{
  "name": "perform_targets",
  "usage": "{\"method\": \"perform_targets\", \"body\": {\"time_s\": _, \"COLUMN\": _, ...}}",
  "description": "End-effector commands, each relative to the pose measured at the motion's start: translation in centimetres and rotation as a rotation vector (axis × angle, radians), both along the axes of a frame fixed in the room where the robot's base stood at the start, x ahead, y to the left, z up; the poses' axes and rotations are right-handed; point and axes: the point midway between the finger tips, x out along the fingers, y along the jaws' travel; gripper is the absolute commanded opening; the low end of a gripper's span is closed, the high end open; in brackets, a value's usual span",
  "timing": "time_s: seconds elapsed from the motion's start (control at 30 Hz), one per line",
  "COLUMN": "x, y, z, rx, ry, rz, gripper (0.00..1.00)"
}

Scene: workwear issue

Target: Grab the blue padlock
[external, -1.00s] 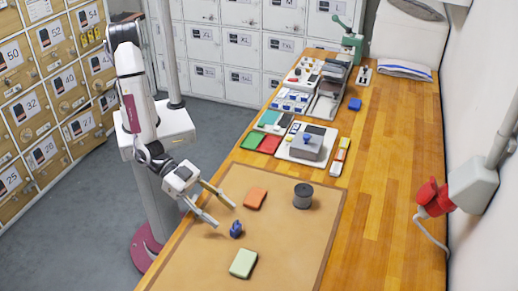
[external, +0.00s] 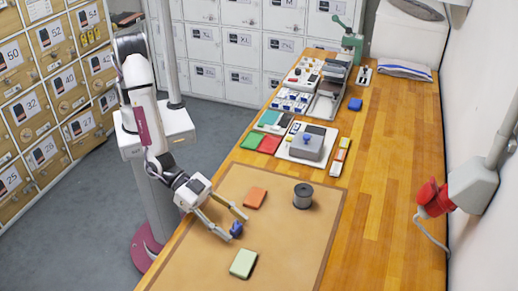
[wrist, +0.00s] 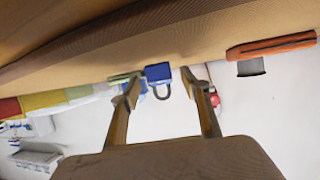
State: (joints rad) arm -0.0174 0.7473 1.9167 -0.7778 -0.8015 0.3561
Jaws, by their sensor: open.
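The small blue padlock (external: 236,230) sits on the tan mat (external: 285,235) near its left side. In the wrist view the padlock (wrist: 158,72) shows its blue body and dark shackle, ahead of the finger gap. My gripper (external: 237,228) is open and low over the mat, with one fingertip on each side of the padlock in the external view. In the wrist view my gripper (wrist: 157,87) shows both fingers apart, with the padlock at or just past their tips. I cannot tell whether a finger touches it.
An orange block (external: 255,197) lies close behind the gripper. A dark spool (external: 303,195) stands to the right, and a pale green block (external: 243,263) lies in front. Trays and boxes fill the bench farther back.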

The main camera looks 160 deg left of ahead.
Motion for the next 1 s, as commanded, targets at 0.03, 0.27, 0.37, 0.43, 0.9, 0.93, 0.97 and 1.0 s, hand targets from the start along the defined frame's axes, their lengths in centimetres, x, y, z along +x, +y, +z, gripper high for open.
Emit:
{"method": "perform_targets", "body": {"time_s": 0.03, "x": 0.1, "y": 0.09, "z": -0.1, "rx": 0.0, "ry": 0.0, "rz": 0.0, "gripper": 0.46}}
{"method": "perform_targets", "body": {"time_s": 0.27, "x": 0.14, "y": 0.11, "z": -0.1, "rx": 0.001, "ry": 0.001, "rz": 0.0, "gripper": 0.46}}
{"method": "perform_targets", "body": {"time_s": 0.37, "x": 0.14, "y": 0.11, "z": -0.09, "rx": 0.0, "ry": 0.0, "rz": 0.0, "gripper": 0.46}}
{"method": "perform_targets", "body": {"time_s": 0.43, "x": 0.13, "y": 0.1, "z": -0.09, "rx": 0.0, "ry": 0.0, "rz": 0.0, "gripper": 0.46}}
{"method": "perform_targets", "body": {"time_s": 0.9, "x": 0.15, "y": 0.09, "z": -0.04, "rx": 0.001, "ry": -0.001, "rz": 0.0, "gripper": 0.03}}
{"method": "perform_targets", "body": {"time_s": 0.93, "x": 0.15, "y": 0.09, "z": -0.04, "rx": 0.001, "ry": -0.001, "rz": 0.0, "gripper": 0.03}}
{"method": "perform_targets", "body": {"time_s": 0.97, "x": 0.15, "y": 0.1, "z": -0.04, "rx": 0.001, "ry": -0.001, "rz": 0.0, "gripper": 0.03}}
{"method": "perform_targets", "body": {"time_s": 1.0, "x": 0.16, "y": 0.09, "z": -0.03, "rx": 0.001, "ry": -0.001, "rz": 0.0, "gripper": 0.03}}
